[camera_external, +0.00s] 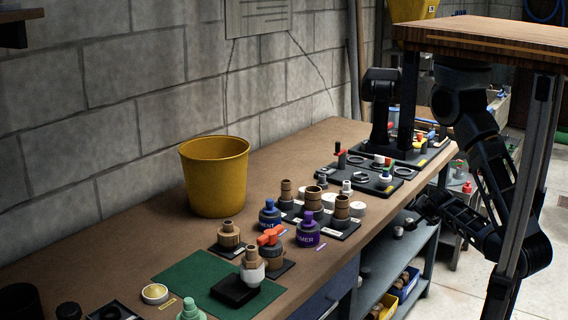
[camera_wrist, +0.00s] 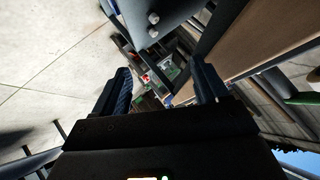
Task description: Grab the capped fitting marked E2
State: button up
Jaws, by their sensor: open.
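Several brown-brass fittings, some standing beside white round caps, are on the bench in the external view. One group stands on a dark tray (camera_external: 335,232), with a tall brass fitting (camera_external: 286,193) at its left. Another brass fitting (camera_external: 228,236) stands on a dark plate nearer the front. The labels are too small to read, so I cannot tell which is E2. My gripper (camera_external: 424,212) is right of the bench edge, apart from all fittings. In the wrist view my gripper (camera_wrist: 164,86) is open and empty.
A yellow bucket (camera_external: 215,178) stands against the wall. A blue can (camera_external: 269,216), a purple can (camera_external: 308,233) and a red-handled valve (camera_external: 270,246) crowd the bench. A wooden-topped table (camera_external: 490,38) is at the right. Blue shelving (camera_external: 412,262) stands below the bench edge.

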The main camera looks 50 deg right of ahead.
jog(key=s+d+r+m+g+p, duration=0.15)
jog(key=d+r+m+g, duration=0.25)
jog(key=d+m, duration=0.55)
jog(key=s+d+r+m+g+p, duration=0.15)
jog(key=d+r+m+g, duration=0.3)
jog(key=d+m, duration=0.55)
jog(key=w+d+r+t, duration=0.2)
jog(key=w+r+t, duration=0.45)
jog(key=w, duration=0.55)
jog(key=w+d+r+t, duration=0.1)
jog(key=w+r+t, duration=0.55)
jog(key=w, duration=0.45)
jog(key=t+y+b, duration=0.2)
jog(key=t+y, duration=0.1)
jog(key=y, duration=0.3)
send_near(376, 157)
jog(key=shift+n, duration=0.25)
jog(key=w+d, duration=0.1)
jog(key=w+d+f, duration=0.1)
jog(key=w+d, duration=0.1)
jog(key=shift+w+f, duration=0.1)
jog(key=shift+f, duration=0.3)
jog(key=shift+w+f+y, duration=0.15)
jog(key=shift+w+y, duration=0.05)
jog(key=shift+y, duration=0.2)
jog(key=shift+g, duration=0.25)
jog(key=x, duration=0.7)
jog(key=shift+w, duration=0.15)
jog(key=shift+c, duration=0.4)
